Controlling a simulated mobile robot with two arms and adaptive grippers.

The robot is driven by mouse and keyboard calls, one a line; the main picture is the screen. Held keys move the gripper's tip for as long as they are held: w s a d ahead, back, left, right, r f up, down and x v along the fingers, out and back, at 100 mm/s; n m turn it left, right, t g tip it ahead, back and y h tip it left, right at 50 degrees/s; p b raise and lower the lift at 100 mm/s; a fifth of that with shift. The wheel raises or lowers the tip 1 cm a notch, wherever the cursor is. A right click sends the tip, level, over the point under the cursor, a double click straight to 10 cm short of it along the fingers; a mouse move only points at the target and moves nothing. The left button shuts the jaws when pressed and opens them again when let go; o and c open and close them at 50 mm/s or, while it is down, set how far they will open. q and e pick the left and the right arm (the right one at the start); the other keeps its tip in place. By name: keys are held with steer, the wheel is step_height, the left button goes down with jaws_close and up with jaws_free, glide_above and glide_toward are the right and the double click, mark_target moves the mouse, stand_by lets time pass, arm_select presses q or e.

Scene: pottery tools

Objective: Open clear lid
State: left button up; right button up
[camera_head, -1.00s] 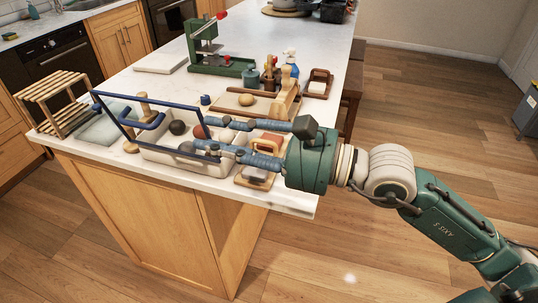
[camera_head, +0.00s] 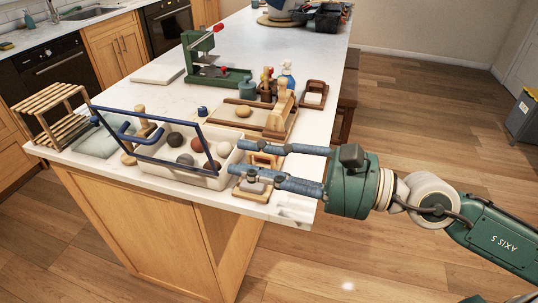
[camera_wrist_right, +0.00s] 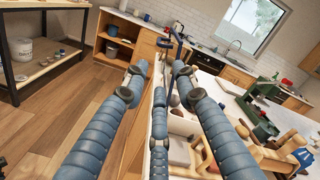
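The clear lid (camera_head: 148,114) has a blue frame and a blue handle (camera_head: 128,131). It stands raised and steeply tilted over a white bin (camera_head: 190,178) that holds several clay balls. The lid's blue frame also shows in the wrist view, ahead of the fingers. My right gripper (camera_head: 236,157) is open, with its two blue padded fingers apart and pointing left at the bin's right end. I see nothing held between them. In the wrist view the fingertips (camera_wrist_right: 159,70) are also apart. My left gripper is out of view.
A wooden slatted rack (camera_head: 50,115) stands left of the bin. A wooden tool block (camera_head: 258,185) lies under my right fingers. Behind the bin are a board with a clay lump (camera_head: 243,112) and a green press (camera_head: 218,75). The counter's back middle is clear.

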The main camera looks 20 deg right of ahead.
steer(key=p+v, duration=0.1)
steer(key=v, duration=0.1)
steer(key=shift+s+d, duration=0.15)
steer(key=shift+d, duration=0.2)
stand_by(0.4)
